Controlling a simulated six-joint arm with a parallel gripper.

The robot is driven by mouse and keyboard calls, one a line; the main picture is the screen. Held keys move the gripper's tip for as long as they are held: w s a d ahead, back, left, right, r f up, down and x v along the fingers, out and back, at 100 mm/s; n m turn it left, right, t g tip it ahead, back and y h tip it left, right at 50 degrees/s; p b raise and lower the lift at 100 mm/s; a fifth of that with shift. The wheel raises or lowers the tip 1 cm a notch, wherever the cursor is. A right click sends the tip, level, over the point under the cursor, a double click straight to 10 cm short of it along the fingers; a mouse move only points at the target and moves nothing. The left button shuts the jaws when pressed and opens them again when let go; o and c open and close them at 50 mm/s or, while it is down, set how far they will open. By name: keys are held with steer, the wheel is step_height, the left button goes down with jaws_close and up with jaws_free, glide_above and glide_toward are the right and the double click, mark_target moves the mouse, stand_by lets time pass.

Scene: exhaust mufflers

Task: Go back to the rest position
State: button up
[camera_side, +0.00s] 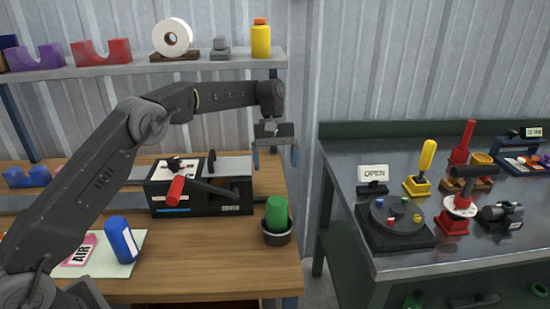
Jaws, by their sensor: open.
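My gripper (275,158) hangs pointing down near the right end of the wooden bench (200,275). Its two blue-tipped fingers are apart with nothing between them. It is above and behind a green cylinder (277,213) that stands in a dark round cup (277,237). My arm reaches up from the lower left and bends over the bench. A black machine box (205,207) with a red-handled lever (177,189) stands to the left of my gripper.
A blue can (122,240) stands on a pale sheet (82,262) at left. A shelf (215,64) with a white tape roll (172,38) and yellow bottle (260,40) runs behind my arm. A metal table (460,245) with several devices is at right, across a gap.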

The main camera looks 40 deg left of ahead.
steer(key=shift+w+a+r, duration=0.1)
steer(key=shift+a+r, duration=0.05)
steer(key=shift+r, duration=0.15)
steer(key=shift+r, duration=0.1)
steer(key=s+d+r+m+t+y, duration=0.15)
steer(key=s+r+m+t, duration=0.3)
steer(key=s+r, duration=1)
steer(key=s+f+m+t+y, duration=0.1)
steer(key=s+f+m+t, duration=0.1)
steer(key=s, duration=0.8)
steer(key=s+f+m+t+y, duration=0.1)
steer(key=s+f+m+t, duration=0.1)
steer(key=s, duration=0.8)
step_height(320, 180, down, 3)
steer(key=shift+s+a+r+m, duration=0.1)
steer(key=shift+s+a+m, duration=0.2)
steer(key=shift+a+m, duration=0.25)
steer(key=shift+c, duration=0.5)
